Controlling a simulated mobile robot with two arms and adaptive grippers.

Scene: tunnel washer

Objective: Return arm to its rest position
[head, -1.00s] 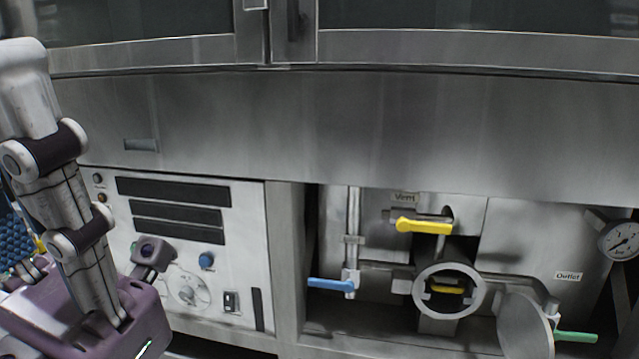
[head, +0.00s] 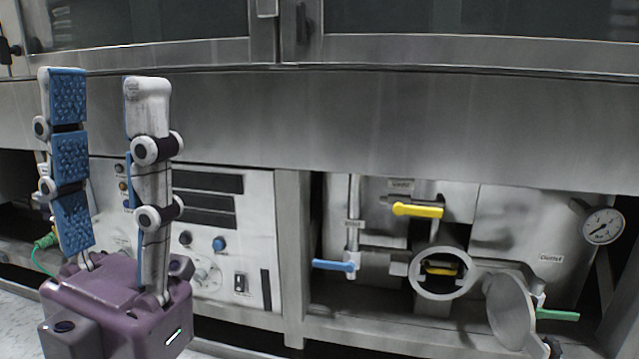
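My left gripper (head: 107,95) is in the head view at the left, with a purple body and two upright fingers lined with blue pads. The fingers stand apart with nothing between them, so it is open and empty. It is in front of the left part of the washer's control panel (head: 255,215) and hides some of it; I see no contact with the machine. My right gripper is not in view.
The steel washer fills the background. At right are a yellow handle (head: 417,210), a blue handle (head: 333,265), a round port (head: 415,281) with its cover swung open (head: 511,312), a green handle (head: 557,315) and a gauge (head: 603,226). Space before the port looks clear.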

